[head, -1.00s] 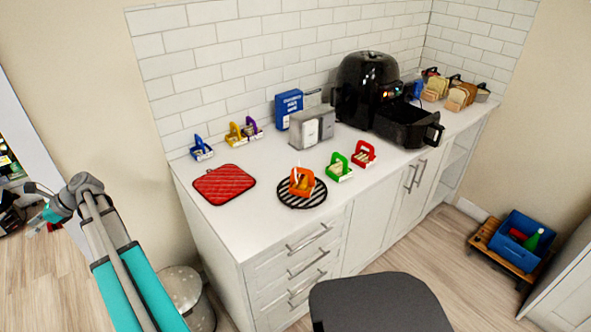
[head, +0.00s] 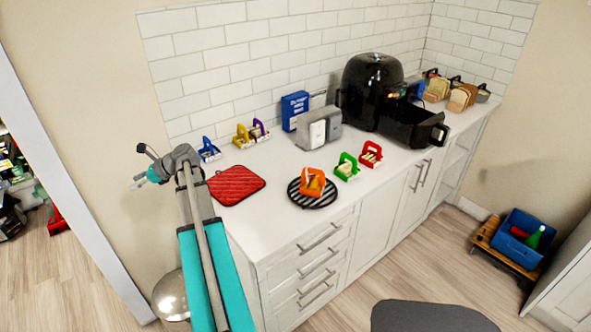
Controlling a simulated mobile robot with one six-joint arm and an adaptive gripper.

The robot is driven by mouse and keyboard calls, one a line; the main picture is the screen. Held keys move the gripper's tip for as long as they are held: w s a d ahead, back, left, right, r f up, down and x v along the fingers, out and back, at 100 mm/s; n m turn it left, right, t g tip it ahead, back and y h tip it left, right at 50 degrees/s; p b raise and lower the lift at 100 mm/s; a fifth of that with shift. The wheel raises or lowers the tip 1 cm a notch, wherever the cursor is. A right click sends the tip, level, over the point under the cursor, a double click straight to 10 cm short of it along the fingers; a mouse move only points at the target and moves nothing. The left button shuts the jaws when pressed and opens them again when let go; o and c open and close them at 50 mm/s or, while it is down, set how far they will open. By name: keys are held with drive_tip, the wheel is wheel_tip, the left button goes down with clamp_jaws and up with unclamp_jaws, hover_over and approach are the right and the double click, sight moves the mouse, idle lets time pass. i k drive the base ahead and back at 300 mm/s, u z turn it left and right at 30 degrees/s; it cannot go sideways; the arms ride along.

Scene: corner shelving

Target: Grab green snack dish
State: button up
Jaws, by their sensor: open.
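The green snack dish (head: 347,166) stands on the white counter, with a green handle and pale food in it. It is between the orange dish (head: 313,183) and the red dish (head: 371,154). My gripper (head: 139,167) is at the left, in front of the wall beside the counter's left end, well apart from the green dish. Its fingers are small in view, spread open with nothing between them.
A red mat (head: 237,185) lies near the counter's left end. The orange dish sits on a black striped round trivet (head: 298,196). Blue, yellow and purple dishes stand along the wall. A toaster (head: 318,128) and a black air fryer (head: 371,88) with its drawer out stand behind.

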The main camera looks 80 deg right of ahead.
sight(346, 171)
drive_tip(key=z, duration=2.15)
